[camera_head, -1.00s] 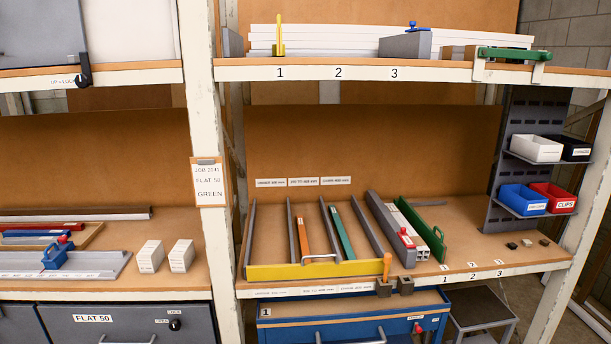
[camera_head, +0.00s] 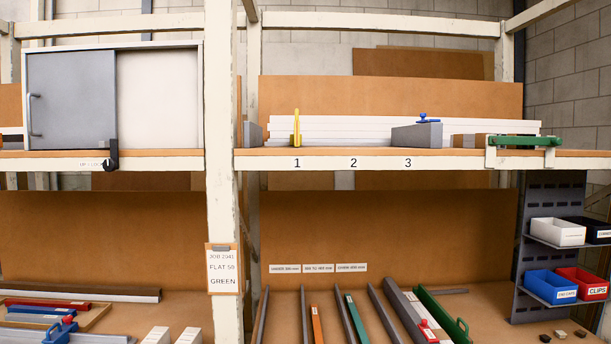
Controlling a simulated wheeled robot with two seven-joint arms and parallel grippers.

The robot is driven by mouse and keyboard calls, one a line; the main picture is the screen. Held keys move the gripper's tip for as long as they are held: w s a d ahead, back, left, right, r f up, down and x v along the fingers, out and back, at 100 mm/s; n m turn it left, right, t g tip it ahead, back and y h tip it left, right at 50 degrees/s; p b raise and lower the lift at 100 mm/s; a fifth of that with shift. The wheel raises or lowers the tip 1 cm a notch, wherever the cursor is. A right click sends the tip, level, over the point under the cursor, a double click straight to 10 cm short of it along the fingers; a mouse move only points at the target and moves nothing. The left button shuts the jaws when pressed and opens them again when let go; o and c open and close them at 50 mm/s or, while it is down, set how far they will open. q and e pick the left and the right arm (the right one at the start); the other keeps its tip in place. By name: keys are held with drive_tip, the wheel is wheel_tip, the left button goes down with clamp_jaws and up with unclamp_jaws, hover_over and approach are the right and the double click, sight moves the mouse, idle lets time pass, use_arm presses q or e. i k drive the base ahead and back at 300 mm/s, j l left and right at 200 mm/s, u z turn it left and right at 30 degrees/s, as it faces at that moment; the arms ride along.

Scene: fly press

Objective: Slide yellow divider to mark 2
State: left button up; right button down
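The yellow divider (camera_head: 296,128) stands upright on the upper shelf (camera_head: 450,161), directly above the printed mark 1 (camera_head: 297,163). Mark 2 (camera_head: 353,163) is on the shelf's front edge to its right, and mark 3 (camera_head: 408,163) is further right. White bars (camera_head: 345,131) lie lengthwise behind the divider. A grey block with a blue knob (camera_head: 417,133) stands above mark 3. Neither of my grippers shows in the head view.
A white post (camera_head: 221,100) bounds the shelf on the left. A green-handled bar (camera_head: 525,141) sits at the shelf's right end. A grey sliding-door cabinet (camera_head: 72,100) is at left. Long bars (camera_head: 317,324) lie on the lower shelf.

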sight(296, 129)
drive_tip(key=i+l+u, duration=0.15)
drive_tip(key=i, duration=1.35)
drive_tip(key=j, duration=0.1)
